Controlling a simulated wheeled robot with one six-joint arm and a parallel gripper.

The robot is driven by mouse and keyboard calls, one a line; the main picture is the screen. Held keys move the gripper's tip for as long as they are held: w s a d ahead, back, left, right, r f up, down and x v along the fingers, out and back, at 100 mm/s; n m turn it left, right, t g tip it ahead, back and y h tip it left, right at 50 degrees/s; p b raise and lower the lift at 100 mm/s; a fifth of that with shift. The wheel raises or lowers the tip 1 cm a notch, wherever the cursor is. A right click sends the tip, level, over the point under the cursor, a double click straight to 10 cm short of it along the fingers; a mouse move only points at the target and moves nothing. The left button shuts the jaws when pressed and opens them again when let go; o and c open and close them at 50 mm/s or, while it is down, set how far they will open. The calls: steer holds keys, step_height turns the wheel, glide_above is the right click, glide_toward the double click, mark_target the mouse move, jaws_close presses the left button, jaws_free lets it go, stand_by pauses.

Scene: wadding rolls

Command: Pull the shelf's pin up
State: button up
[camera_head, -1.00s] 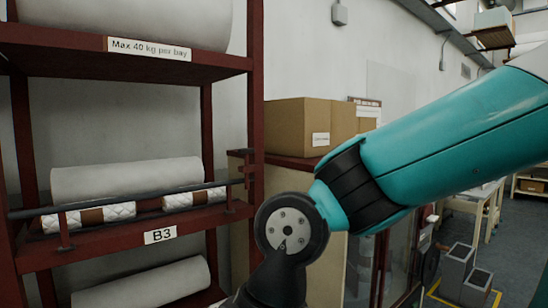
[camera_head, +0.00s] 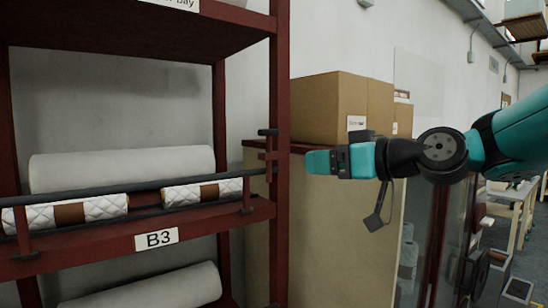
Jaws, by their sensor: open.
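The red shelf B3 (camera_head: 215,222) stands at left, with a dark rail (camera_head: 100,190) along its front. A small dark pin (camera_head: 268,133) with a flat head stands upright at the rail's right end, by the right post, above small red brackets. My gripper (camera_head: 318,162) is right of the post, its teal fingertips pointing left towards the pin with a gap between. It is open and empty. The fingers overlap from this side, so the space between them is hidden.
A long white roll (camera_head: 125,168) and two quilted rolls (camera_head: 205,191) lie behind the rail. The shelf's right post (camera_head: 279,230) stands close to my fingertips. Cardboard boxes (camera_head: 325,108) sit on a cabinet (camera_head: 335,225) behind my gripper.

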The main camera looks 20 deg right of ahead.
mark_target(271, 153)
steer(key=shift+t, duration=0.9)
steer(key=shift+w+d+r+p+x, duration=0.4)
steer(key=shift+p+x, duration=0.95)
steer(key=shift+x, duration=1.45)
steer(key=shift+w+d+r+p+x, duration=0.15)
steer(key=shift+d+p+x, duration=0.35)
steer(key=shift+p+x, duration=1.55)
steer(key=shift+w+d+r+p+x, duration=0.2)
steer(key=shift+d+r+p+x, duration=0.35)
steer(key=shift+x, duration=2.95)
steer(key=shift+a+f, duration=0.1)
steer(key=shift+f, duration=0.1)
steer(key=shift+r, duration=0.1)
steer(key=c, duration=1)
step_height(271, 153, up, 5)
steer(key=o, duration=1)
